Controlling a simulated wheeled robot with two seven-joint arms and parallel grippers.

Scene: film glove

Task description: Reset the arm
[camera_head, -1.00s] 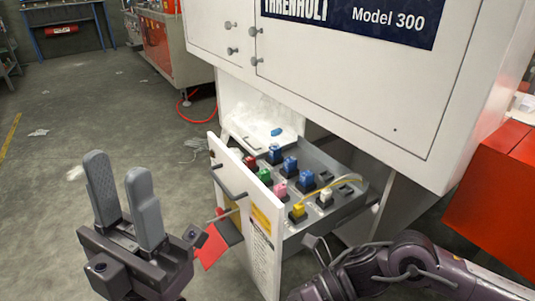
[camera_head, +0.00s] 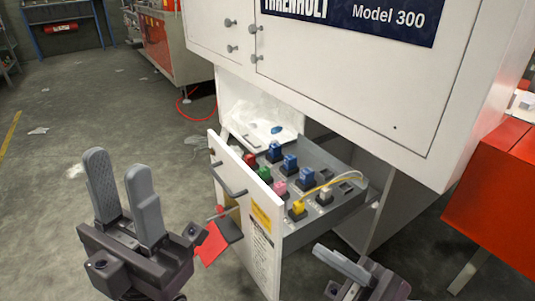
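My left gripper (camera_head: 122,172) is at the lower left, pointing up. Its two grey fingers stand apart with nothing between them. My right gripper (camera_head: 365,272) is at the bottom, right of the drawer front. One grey finger shows clearly, but the rest is cut off or unclear, so its opening cannot be judged. No held object shows in it. Both grippers appear clear of the open drawer (camera_head: 318,229).
The drawer of the white cabinet (camera_head: 330,75) holds several coloured plugs and a yellow cable (camera_head: 330,185). A red tag (camera_head: 212,246) shows by the drawer front. A red cabinet (camera_head: 490,190) stands at the right. Floor at the left is open.

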